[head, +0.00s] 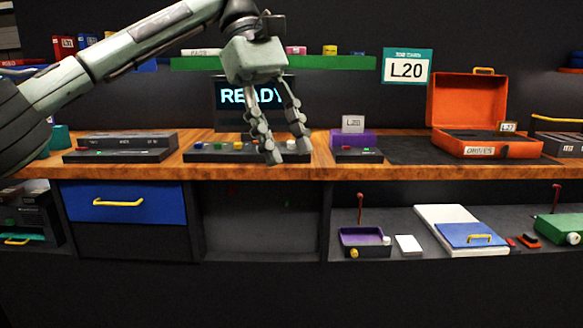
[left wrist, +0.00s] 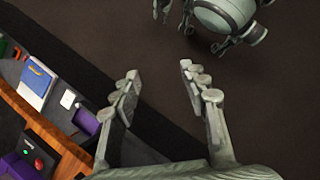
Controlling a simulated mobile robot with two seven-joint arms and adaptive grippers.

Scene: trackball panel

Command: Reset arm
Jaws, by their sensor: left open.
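My left gripper (head: 283,152) hangs fingers down in the head view, in front of the bench and the dark button panel (head: 215,152). Its two fingers are apart with nothing between them. The left wrist view shows the same open, empty gripper (left wrist: 163,88) with dark floor beyond the fingers. A pale green-grey mechanical part, which may be mine, shows at the top of that view. My right gripper cannot be made out in the head view. The gripper covers part of the panel and of the screen (head: 232,97) reading "READY".
The wooden bench edge (head: 400,172) runs across the view. An open orange case (head: 487,148) stands at the right, below an L20 sign (head: 406,68). A purple block (head: 352,138) stands right of the gripper. A blue drawer (head: 122,204) and lower shelf (head: 400,253) lie below.

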